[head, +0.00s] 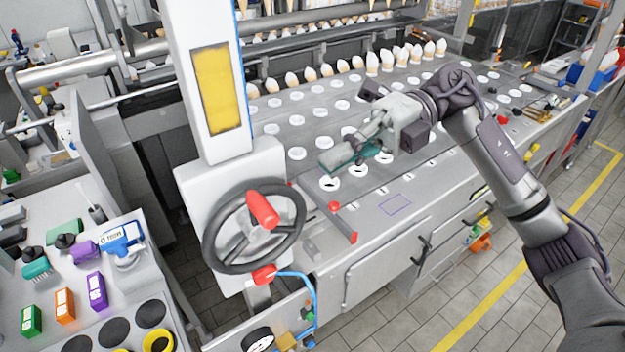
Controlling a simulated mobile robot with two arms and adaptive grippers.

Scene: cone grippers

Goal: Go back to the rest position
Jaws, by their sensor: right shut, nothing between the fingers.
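My right gripper (342,154) hangs over the grey machine deck (395,225), left of its own wrist, with its fingers pointing left and down. Its fingers are together and hold nothing. My right arm reaches in from the lower right corner. Greenish parts show at and beside the fingers; I cannot tell where the fingers end. My left gripper is not in view.
White round holders (297,153) in rows lie on the deck near the gripper, with a row of cones (372,62) behind. A white column with a black handwheel (212,240) stands at left. A bench (60,275) holds small boxes. The tiled floor at lower right is free.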

